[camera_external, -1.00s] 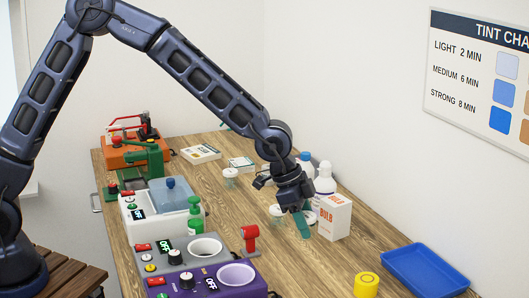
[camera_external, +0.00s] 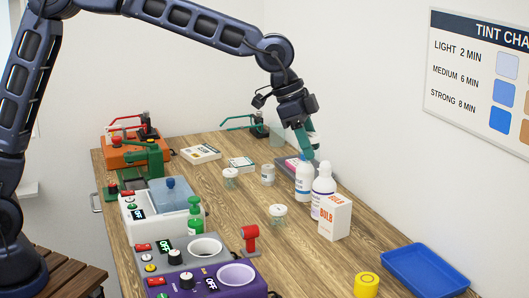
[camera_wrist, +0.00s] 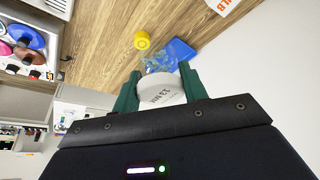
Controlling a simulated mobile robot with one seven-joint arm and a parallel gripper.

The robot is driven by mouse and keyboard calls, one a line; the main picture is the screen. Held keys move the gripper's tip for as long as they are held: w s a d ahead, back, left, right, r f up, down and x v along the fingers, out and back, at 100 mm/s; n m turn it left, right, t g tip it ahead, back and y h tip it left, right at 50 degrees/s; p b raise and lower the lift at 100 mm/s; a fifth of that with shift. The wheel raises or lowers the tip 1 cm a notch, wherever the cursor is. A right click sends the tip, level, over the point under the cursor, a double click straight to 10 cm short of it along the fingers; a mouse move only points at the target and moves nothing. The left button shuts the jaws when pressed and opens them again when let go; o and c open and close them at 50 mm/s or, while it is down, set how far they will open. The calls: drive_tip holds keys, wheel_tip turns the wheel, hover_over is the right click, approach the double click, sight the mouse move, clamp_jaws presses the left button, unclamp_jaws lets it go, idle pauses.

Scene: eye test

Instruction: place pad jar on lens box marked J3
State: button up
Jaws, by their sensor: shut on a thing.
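My gripper (camera_external: 308,143) is raised over the far right part of the table, shut on a white-lidded jar. In the wrist view its green fingers (camera_wrist: 158,90) hold the jar's lid (camera_wrist: 162,90) from both sides; the lettering on it is upside down and hard to read. The jar's clear body shows beyond the lid. Two flat boxes lie at the back, one white with a yellow mark (camera_external: 201,152) and one with a green mark (camera_external: 241,163). I cannot read J3 on either.
Other lidded jars stand at the middle (camera_external: 230,178), beside it (camera_external: 268,174) and nearer (camera_external: 278,216). White bottles (camera_external: 303,182) and a bulb box (camera_external: 335,217) stand at right. A dark tray (camera_external: 290,166) lies below my gripper. A blue tray (camera_external: 425,272) is in front right.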

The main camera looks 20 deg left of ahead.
drive_tip(key=w+a+f+n+t, duration=0.15)
drive_tip(key=w+a+n, duration=0.3)
drive_tip(key=w, duration=0.85)
drive_tip(key=n+t+y, duration=0.3)
drive_tip(key=n+y, duration=0.1)
drive_tip(key=n, duration=0.8)
hover_over(243, 159)
drive_tip(key=s, duration=0.2)
wheel_tip(243, 159, down, 4)
wheel_tip(243, 159, down, 19)
drive_tip(key=shift+w+d+f, duration=0.1)
drive_tip(key=shift+f+g, duration=0.15)
drive_tip(key=shift+g, duration=0.1)
drive_tip(key=o, duration=1)
